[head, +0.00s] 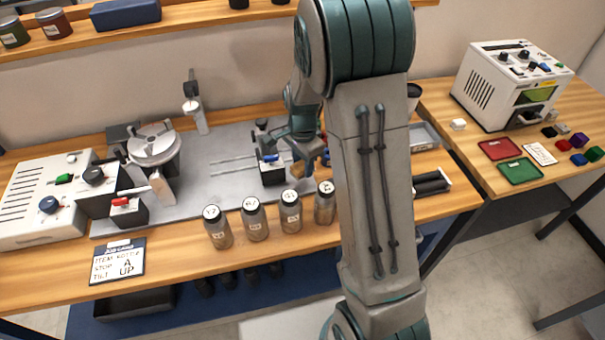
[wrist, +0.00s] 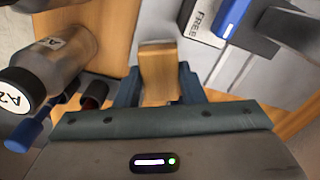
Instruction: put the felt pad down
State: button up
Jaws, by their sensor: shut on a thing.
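My gripper (wrist: 158,85) is shut on a tan, wood-coloured block, which I take to be the felt pad (wrist: 158,68). The block sits between the blue fingers and points away from the wrist camera; its underside is hidden. In the head view my gripper (head: 312,152) is small and partly behind my own arm, low over the right part of the grey metal plate (head: 225,150). It is just right of a fixture with a blue lever (head: 270,160) and behind the row of bottles. I cannot tell whether the pad touches the surface.
Several capped bottles (head: 255,220) stand along the bench front; one labelled bottle (wrist: 55,65) is close at left in the wrist view. A rotary chuck (head: 153,145) stands left, a grey tray (head: 424,137) right. A sign (head: 117,262) lies at the front left.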

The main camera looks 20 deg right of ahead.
aim_at(303, 174)
jog(key=shift+f, duration=2)
jog(key=shift+f, duration=0.1)
jog(key=o, duration=0.9)
notch_tip(303, 174, up, 12)
jog(key=s+r+n+t, duration=0.1)
jog(key=s+r+n, duration=0.1)
jog(key=s+n, duration=0.2)
jog(key=s+r+n+t, duration=0.1)
jog(key=s+r+n, duration=0.2)
jog(key=s, duration=0.7)
jog(key=s+r+n+t, duration=0.1)
jog(key=s+r+n, duration=0.2)
jog(key=s+n, duration=0.3)
jog(key=shift+s+a+r+n, duration=0.2)
jog(key=shift+s+n, duration=0.1)
jog(key=shift+s, duration=0.3)
